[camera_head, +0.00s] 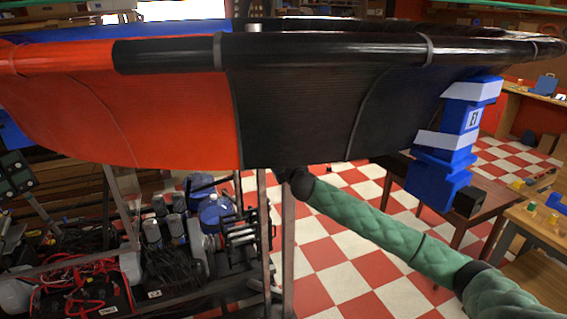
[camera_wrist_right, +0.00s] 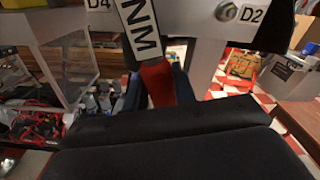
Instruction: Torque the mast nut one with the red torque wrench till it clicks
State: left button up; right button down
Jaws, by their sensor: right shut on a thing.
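In the right wrist view, my right gripper (camera_wrist_right: 158,88) is shut on a red bar with a white, black-lettered plate (camera_wrist_right: 141,27), which looks like the red torque wrench (camera_wrist_right: 157,77). The wrench runs up and out of the top of the picture, so its far end is hidden. Pale struts labelled D4 and D2 stand on either side of it. A round metal fastener (camera_wrist_right: 227,12) sits beside the D2 label. I cannot tell which nut is mast nut one. In the head view, the duct hides my right gripper and the wrench. My left gripper is not in view.
The large red and black duct (camera_head: 310,105) fills the upper head view. A blue clamp-like block (camera_head: 440,180) marked E1 sits at its right edge. My green-sleeved right arm reaches beneath the duct. A cart of equipment (camera_head: 190,240) stands lower left; a wooden table (camera_head: 480,200) stands right.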

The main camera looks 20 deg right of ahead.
jog(key=shift+w, duration=0.3)
dwell(0.7)
jog(key=shift+w, duration=0.6)
jog(key=a+m+b, duration=0.1)
jog(key=a+m, duration=0.3)
jog(key=a, duration=0.2)
jog(key=shift+w+f+m, duration=0.2)
jog(key=shift+f+m, duration=0.05)
jog(key=shift+m, duration=0.15)
dwell(0.4)
